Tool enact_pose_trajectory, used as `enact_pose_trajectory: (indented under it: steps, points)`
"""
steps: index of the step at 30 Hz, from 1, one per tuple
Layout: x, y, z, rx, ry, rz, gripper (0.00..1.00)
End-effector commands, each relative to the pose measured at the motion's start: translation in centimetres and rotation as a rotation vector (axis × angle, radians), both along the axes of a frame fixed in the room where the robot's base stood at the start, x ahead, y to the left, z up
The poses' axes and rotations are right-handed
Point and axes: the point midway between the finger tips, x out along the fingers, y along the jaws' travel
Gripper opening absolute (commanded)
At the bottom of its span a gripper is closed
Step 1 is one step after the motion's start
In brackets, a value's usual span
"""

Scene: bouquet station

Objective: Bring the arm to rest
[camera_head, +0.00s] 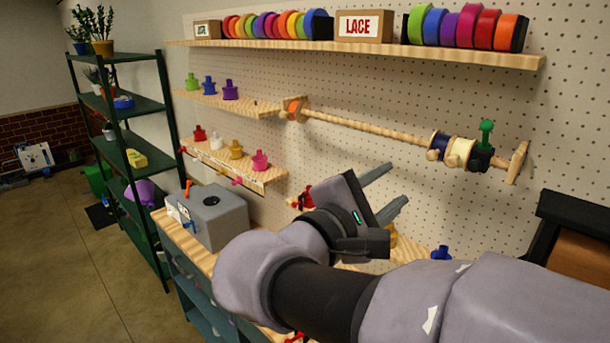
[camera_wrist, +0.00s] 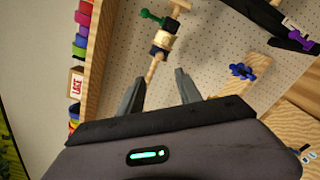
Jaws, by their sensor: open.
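My gripper (camera_head: 385,192) is raised in front of the pegboard, above the workbench, with its two fingers apart and nothing between them. Its fingers also show apart in the wrist view (camera_wrist: 160,90), pointing toward the pegboard. My arm reaches in from the lower right of the head view and hides part of the bench.
A wooden rod (camera_head: 370,126) with several spools is mounted on the pegboard (camera_head: 330,90). A long shelf (camera_head: 350,48) holds ribbon rolls and a LACE box (camera_head: 362,27). A grey box (camera_head: 213,216) stands on the bench. A dark green rack (camera_head: 125,140) stands left; open floor (camera_head: 60,260) lies beyond it.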

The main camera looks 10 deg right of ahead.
Motion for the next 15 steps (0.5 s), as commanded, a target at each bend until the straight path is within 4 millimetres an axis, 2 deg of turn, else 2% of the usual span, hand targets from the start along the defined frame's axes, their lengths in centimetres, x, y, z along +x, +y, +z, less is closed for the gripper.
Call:
enact_pose_trajectory:
  steps: [11, 13, 14, 15]
  points:
    - [-0.5, 0.3, -0.3, 0.008, 0.001, -0.005, 0.42]
    - [-1.3, -0.7, -2.2, 0.061, 0.013, -0.032, 0.42]
    - [-2.0, -1.6, -3.8, 0.108, 0.021, -0.058, 0.42]
    - [-3.4, -2.8, -6.6, 0.194, 0.034, -0.099, 0.42]
